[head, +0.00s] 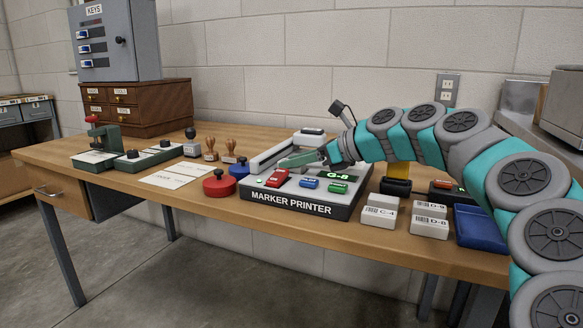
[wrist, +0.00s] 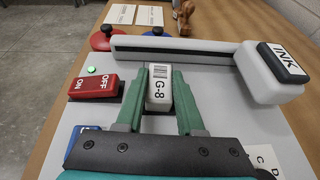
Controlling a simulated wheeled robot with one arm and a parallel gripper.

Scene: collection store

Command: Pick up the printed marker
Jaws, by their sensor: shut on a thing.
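The printed marker (wrist: 158,88) is a small white block with a barcode and "G-8" on it. In the wrist view it sits between the green fingers of my gripper (wrist: 163,76), which is shut on it. My gripper (head: 298,160) is over the printer's top, and the marker cannot be made out there. Whether the marker still touches the printer is unclear.
The printer carries a red switch (wrist: 96,87), a blue button (head: 309,183), a green button (head: 338,188) and an ink arm (wrist: 275,75). White labelled blocks (head: 379,216) and a blue tray (head: 480,230) stand right. Stamps (head: 229,152) and round pads (head: 219,187) stand left.

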